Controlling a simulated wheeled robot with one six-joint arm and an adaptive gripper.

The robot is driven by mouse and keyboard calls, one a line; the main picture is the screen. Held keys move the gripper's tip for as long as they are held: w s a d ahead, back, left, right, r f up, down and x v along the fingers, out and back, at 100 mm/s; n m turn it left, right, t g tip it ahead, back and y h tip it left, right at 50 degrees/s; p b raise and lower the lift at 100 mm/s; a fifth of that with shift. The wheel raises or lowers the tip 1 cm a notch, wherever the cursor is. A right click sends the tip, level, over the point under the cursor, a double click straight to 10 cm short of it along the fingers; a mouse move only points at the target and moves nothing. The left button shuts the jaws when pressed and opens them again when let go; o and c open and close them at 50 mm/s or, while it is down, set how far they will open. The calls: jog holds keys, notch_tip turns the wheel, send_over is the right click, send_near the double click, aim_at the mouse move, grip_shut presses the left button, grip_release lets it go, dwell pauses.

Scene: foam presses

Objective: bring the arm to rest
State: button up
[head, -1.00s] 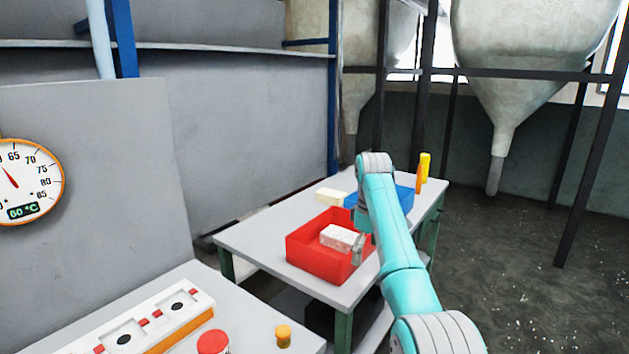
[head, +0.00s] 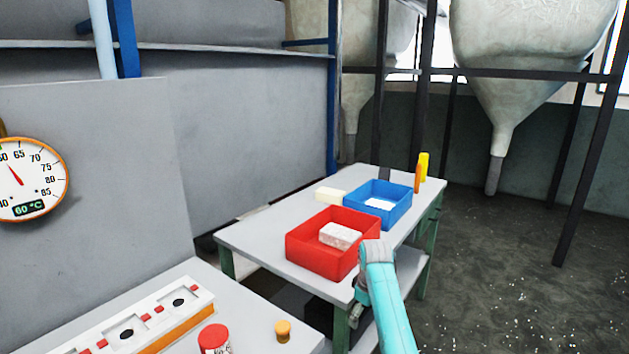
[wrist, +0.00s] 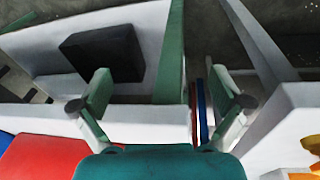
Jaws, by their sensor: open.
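My gripper (wrist: 160,108) is open and empty in the wrist view, its two fingers spread wide apart. In the head view my teal arm reaches up from the bottom edge, and its end is low at the near right edge of the far table (head: 265,238). A small part of my gripper (head: 356,312) shows there below the wrist, just outside the table edge. It is apart from the red bin (head: 308,258), which holds a white speckled block (head: 340,236).
A blue bin (head: 399,215) with a white piece inside stands behind the red one. A cream block (head: 331,194) and yellow and orange bottles (head: 424,166) are on the same table. The near bench has a control panel (head: 135,325), a red-capped jar (head: 214,338) and an orange knob (head: 283,330).

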jog(key=s+d+f+m+t, duration=0.1)
jog(key=s+f+t, duration=0.1)
jog(key=s+f, duration=0.65)
jog(key=s+d+f+m+t, duration=0.1)
jog(key=s+f, duration=0.3)
jog(key=f, duration=0.9)
jog(key=s+f+m+t, duration=0.15)
jog(key=s+f, duration=0.25)
jog(key=s, duration=0.5)
jog(key=s+f+m+t, duration=0.1)
jog(key=s+f+t, duration=0.15)
jog(key=s, duration=0.65)
jog(key=s+d+r+m+t, duration=0.1)
jog(key=s+r, duration=0.3)
jog(key=s, duration=0.7)
jog(key=s+d+r+m+t, duration=0.1)
jog(key=s+r, duration=0.3)
jog(key=s, duration=0.7)
jog(key=s+r+m+t, duration=0.1)
jog(key=s+r+t, duration=0.1)
jog(key=s+r, duration=0.5)
jog(key=s+r+m+t, duration=0.1)
jog(key=s+r, duration=0.6)
jog(key=r, duration=0.7)
jog(key=shift+s+d+m+t, duration=0.15)
jog(key=shift+s+m+t, duration=0.2)
jog(key=shift+t, duration=0.05)
